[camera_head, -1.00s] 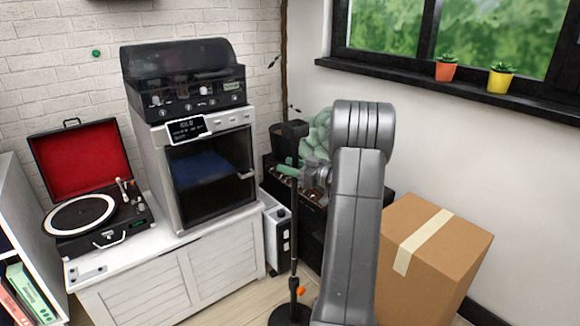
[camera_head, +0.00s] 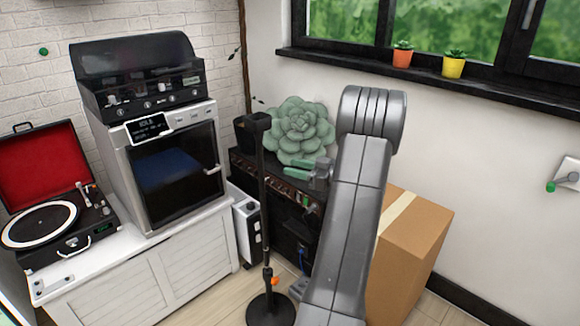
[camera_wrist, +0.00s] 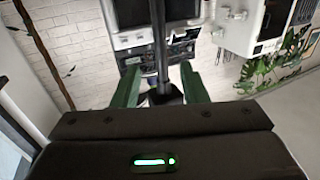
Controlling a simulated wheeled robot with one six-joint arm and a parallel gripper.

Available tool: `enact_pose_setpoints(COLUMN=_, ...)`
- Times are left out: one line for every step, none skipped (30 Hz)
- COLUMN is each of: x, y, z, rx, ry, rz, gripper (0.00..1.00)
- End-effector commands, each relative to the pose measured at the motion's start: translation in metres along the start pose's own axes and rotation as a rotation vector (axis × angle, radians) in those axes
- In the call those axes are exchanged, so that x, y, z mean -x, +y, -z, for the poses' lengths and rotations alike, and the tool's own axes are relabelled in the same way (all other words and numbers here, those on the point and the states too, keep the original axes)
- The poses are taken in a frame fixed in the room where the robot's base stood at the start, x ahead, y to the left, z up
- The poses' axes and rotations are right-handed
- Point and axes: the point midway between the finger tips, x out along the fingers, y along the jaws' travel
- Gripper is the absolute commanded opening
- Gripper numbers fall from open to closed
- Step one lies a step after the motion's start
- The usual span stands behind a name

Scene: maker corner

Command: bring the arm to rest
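My arm (camera_head: 350,210) is raised in the middle of the head view, bent at a grey rounded joint at the top. My gripper (camera_head: 298,168) shows behind it as small green fingers pointing left, in front of the dark amplifier-like cabinet. In the wrist view my gripper (camera_wrist: 160,88) has its two green fingers well apart. A black pole shows between them; I see no contact with either finger. Part of the gripper is hidden behind the arm in the head view.
A black stand (camera_head: 265,215) on a round base rises close left of the gripper. A cardboard box (camera_head: 415,240) stands right of the arm. A white cabinet (camera_head: 120,290) bears a record player (camera_head: 60,225) and a machine (camera_head: 170,165). A succulent-shaped green thing (camera_head: 300,130) sits behind.

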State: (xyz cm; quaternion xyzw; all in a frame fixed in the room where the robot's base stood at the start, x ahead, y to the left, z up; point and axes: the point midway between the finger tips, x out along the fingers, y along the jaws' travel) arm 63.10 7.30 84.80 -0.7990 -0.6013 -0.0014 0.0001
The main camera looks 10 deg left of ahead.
Motion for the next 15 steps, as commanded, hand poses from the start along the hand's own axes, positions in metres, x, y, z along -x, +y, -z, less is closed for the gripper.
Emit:
enact_pose_setpoints(x=0.000, y=0.000, z=0.000, rx=0.000, ry=0.000, rz=0.000, gripper=0.39)
enact_pose_setpoints(x=0.000, y=0.000, z=0.000, rx=0.000, ry=0.000, rz=0.000, gripper=0.39)
enact_pose_setpoints(x=0.000, y=0.000, z=0.000, rx=0.000, ry=0.000, rz=0.000, gripper=0.39)
enact_pose_setpoints(x=0.000, y=0.000, z=0.000, rx=0.000, ry=0.000, rz=0.000, gripper=0.39)
enact_pose_setpoints(x=0.000, y=0.000, z=0.000, rx=0.000, ry=0.000, rz=0.000, gripper=0.39)
enact_pose_setpoints(x=0.000, y=0.000, z=0.000, rx=0.000, ry=0.000, rz=0.000, gripper=0.39)
enact_pose_setpoints(x=-0.001, y=0.000, z=0.000, rx=0.000, ry=0.000, rz=0.000, gripper=0.39)
enact_pose_setpoints(x=-0.001, y=0.000, z=0.000, rx=0.000, ry=0.000, rz=0.000, gripper=0.39)
enact_pose_setpoints(x=-0.003, y=0.000, z=0.000, rx=0.000, ry=0.000, rz=0.000, gripper=0.39)
enact_pose_setpoints(x=-0.005, y=0.000, z=-0.001, rx=0.000, ry=0.000, rz=0.001, gripper=0.39)
enact_pose_setpoints(x=-0.007, y=0.000, z=-0.001, rx=0.000, ry=-0.001, rz=0.001, gripper=0.39)
enact_pose_setpoints(x=-0.012, y=0.000, z=-0.001, rx=0.000, ry=-0.001, rz=0.002, gripper=0.39)
enact_pose_setpoints(x=-0.016, y=-0.001, z=-0.001, rx=0.000, ry=-0.001, rz=0.003, gripper=0.39)
enact_pose_setpoints(x=-0.020, y=-0.001, z=-0.001, rx=0.001, ry=-0.001, rz=0.004, gripper=0.39)
enact_pose_setpoints(x=-0.027, y=-0.001, z=-0.001, rx=0.000, ry=0.000, rz=0.004, gripper=0.39)
